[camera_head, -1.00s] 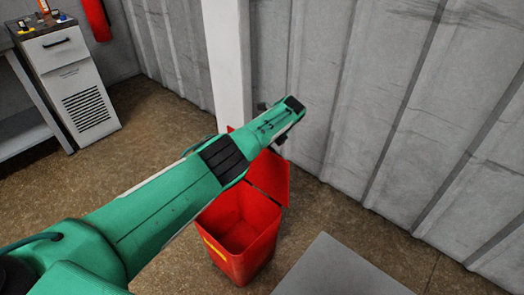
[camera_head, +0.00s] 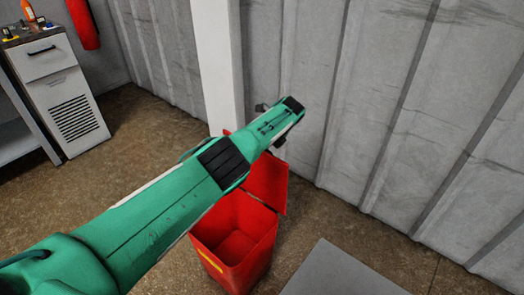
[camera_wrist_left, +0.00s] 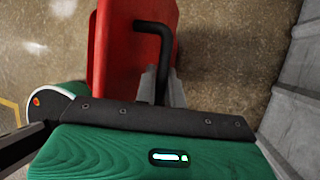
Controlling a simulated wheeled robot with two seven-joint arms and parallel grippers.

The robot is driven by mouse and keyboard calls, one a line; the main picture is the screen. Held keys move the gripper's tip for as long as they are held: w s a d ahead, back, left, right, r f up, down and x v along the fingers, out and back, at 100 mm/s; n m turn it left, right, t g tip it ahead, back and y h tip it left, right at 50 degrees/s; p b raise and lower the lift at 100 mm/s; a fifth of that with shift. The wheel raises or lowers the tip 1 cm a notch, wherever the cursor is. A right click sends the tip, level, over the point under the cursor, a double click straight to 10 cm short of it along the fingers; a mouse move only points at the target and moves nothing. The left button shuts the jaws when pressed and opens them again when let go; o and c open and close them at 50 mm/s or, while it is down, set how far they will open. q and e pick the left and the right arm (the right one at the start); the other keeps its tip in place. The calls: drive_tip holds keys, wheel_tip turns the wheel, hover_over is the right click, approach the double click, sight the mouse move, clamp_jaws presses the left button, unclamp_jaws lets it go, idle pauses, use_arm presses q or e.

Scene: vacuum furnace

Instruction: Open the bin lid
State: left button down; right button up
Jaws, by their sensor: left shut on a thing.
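The red bin (camera_head: 236,262) stands on the floor below my left arm, with its inside showing. Its red lid (camera_head: 268,186) is swung up and stands steeply at the back side of the bin. My left gripper (camera_wrist_left: 162,82) is shut on the black bent lid handle (camera_wrist_left: 158,28), seen in the left wrist view. In the head view my green forearm and wrist cover the gripper's fingers and part of the lid. My right gripper is not in view.
A white post (camera_head: 220,75) and a grey corrugated wall (camera_head: 400,130) stand close behind the bin. A grey flat panel (camera_head: 340,272) lies at front right. A white cabinet (camera_head: 62,95) stands at far left. Brown floor is clear between cabinet and bin.

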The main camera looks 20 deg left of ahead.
use_arm(q)
drive_tip(key=shift+w+a+r, duration=0.15)
drive_tip(key=shift+a+r, duration=0.05)
drive_tip(key=shift+r, duration=0.15)
drive_tip(key=c, duration=1.8)
unclamp_jaws()
drive_tip(key=shift+o, duration=0.2)
drive_tip(key=shift+d+f, duration=0.1)
